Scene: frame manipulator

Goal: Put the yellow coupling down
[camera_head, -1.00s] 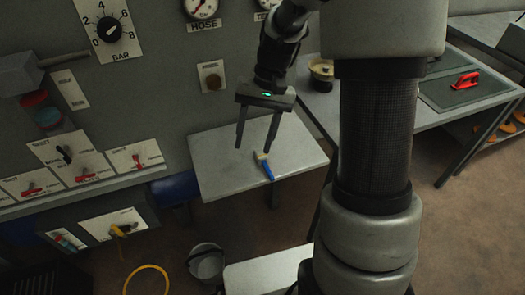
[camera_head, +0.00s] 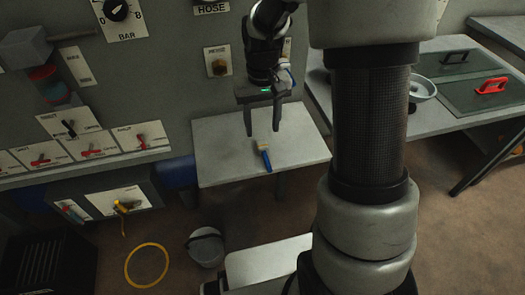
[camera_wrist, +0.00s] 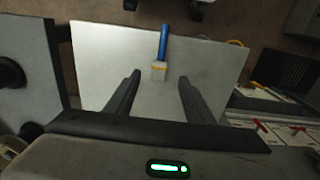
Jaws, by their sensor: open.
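My gripper (camera_head: 263,131) is open, with its fingers pointing down over the small grey table (camera_head: 218,150). In the wrist view my gripper (camera_wrist: 159,80) is also open, above the same table (camera_wrist: 100,60). A brush with a blue handle (camera_head: 266,159) lies on that table; in the wrist view the brush (camera_wrist: 161,55) lies beyond and between the fingertips. A yellow coupling-like piece (camera_head: 122,207) is at the low panel on the left, too small to make out clearly. It is well apart from my gripper.
A yellow hose ring (camera_head: 147,265) and a grey bucket (camera_head: 205,246) are on the floor. The wall panel with red-handled switches (camera_head: 90,150) stands left of the table. A right-hand bench (camera_head: 440,108) carries a pale bowl (camera_head: 421,89). Most of the small table is clear.

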